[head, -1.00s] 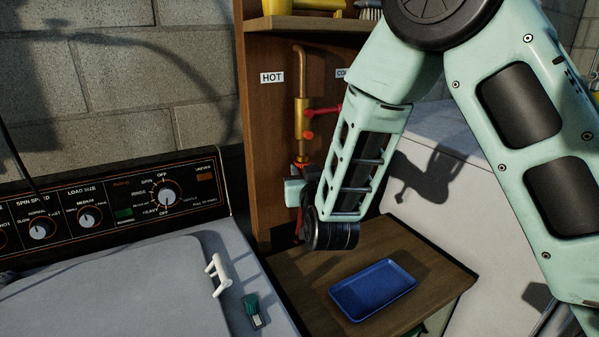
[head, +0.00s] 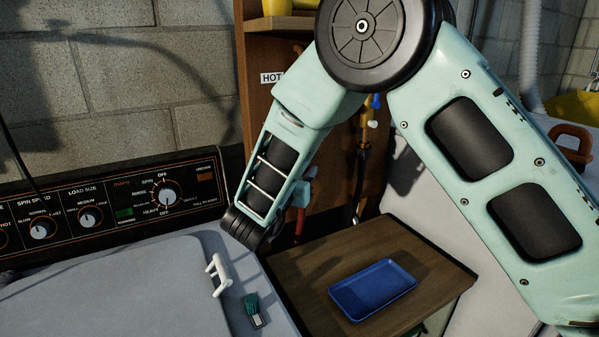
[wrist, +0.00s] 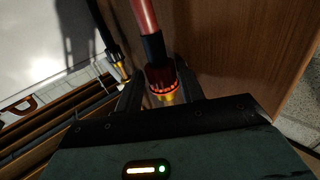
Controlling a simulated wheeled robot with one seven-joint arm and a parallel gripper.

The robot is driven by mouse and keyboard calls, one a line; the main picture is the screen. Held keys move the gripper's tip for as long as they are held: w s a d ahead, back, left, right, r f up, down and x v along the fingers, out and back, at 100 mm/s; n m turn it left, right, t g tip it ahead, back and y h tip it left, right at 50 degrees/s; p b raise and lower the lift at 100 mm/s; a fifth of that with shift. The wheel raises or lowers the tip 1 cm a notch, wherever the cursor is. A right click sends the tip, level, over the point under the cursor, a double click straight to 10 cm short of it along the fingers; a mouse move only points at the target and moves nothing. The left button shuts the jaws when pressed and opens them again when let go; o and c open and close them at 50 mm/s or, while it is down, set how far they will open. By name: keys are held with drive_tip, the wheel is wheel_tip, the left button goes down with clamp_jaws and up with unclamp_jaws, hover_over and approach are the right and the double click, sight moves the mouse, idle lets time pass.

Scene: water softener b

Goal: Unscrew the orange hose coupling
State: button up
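The orange hose coupling (wrist: 161,80) is a ribbed red-orange collar with a yellow glint below it in the wrist view. A red hose (wrist: 146,14) with a black sleeve (wrist: 153,48) runs into it. My gripper (wrist: 160,72) has one dark finger on each side of the collar, close against it with no clear gap. In the head view, part of my gripper shows as a small teal block at the wooden panel, below the HOT label. The coupling and fingertips are hidden there behind my arm.
A second black hose with a brass fitting (wrist: 122,68) stands close to the left finger. In the head view, a blue tray (head: 373,289) lies on a wooden surface (head: 430,268).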

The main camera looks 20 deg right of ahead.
drive_tip(key=shift+w+a+f, duration=0.1)
drive_tip(key=shift+f, duration=0.3)
drive_tip(key=v, duration=0.3)
idle(0.4)
